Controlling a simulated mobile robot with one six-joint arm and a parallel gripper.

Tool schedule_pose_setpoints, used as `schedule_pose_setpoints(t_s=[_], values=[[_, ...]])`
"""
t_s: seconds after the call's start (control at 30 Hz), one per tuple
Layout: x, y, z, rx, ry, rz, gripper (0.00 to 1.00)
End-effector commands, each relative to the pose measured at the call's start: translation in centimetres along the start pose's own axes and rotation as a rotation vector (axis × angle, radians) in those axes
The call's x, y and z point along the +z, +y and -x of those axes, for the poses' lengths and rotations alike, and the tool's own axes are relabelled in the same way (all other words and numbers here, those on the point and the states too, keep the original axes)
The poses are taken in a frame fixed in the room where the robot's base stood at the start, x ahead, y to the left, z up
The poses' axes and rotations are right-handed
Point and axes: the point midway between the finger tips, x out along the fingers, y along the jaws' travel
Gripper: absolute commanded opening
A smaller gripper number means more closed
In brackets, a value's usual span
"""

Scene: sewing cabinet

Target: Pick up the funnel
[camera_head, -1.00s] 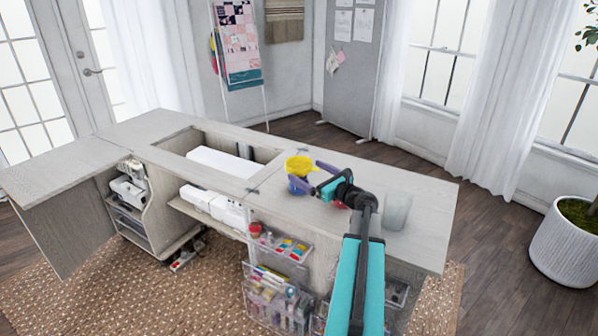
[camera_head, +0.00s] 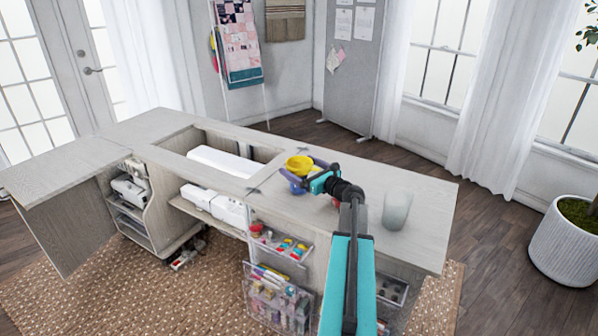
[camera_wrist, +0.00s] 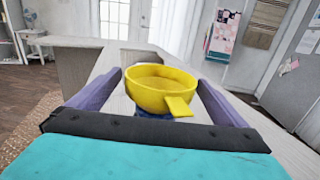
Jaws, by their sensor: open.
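The yellow funnel (camera_head: 299,164) is upright over the sewing cabinet's top (camera_head: 370,175), with its wide bowl facing up. It also shows in the wrist view (camera_wrist: 160,92), with a flat tab pointing towards me. Something dark blue shows just under it, mostly hidden. My gripper (camera_head: 303,173) is open, its purple fingers on either side of the funnel. In the wrist view my gripper (camera_wrist: 159,78) has the bowl between its fingers, and a small gap shows at the left. I cannot tell whether the right finger touches it.
A translucent cup (camera_head: 397,210) stands to the right on the cabinet top. The cabinet's open well with a white machine (camera_head: 220,160) is to the left. Clear bins (camera_head: 275,295) hang on the front. The top behind the funnel is clear.

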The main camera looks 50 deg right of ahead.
Motion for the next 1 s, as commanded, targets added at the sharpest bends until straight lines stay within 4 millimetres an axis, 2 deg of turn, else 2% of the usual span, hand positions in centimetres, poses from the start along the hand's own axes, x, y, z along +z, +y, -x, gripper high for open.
schedule_pose_setpoints(t_s=[0.1,0.13,0.37,0.77,1.0], values=[[0.0,0.0,0.0,0.0,0.0,0.0,0.97],[0.0,0.0,0.0,0.0,0.0,0.0,0.94],[0.0,0.0,0.0,0.0,0.0,0.0,0.55],[0.3,-0.1,0.1,-0.001,-0.001,0.001,0.54],[1.7,-0.1,0.1,-0.001,-0.001,0.001,0.54]])
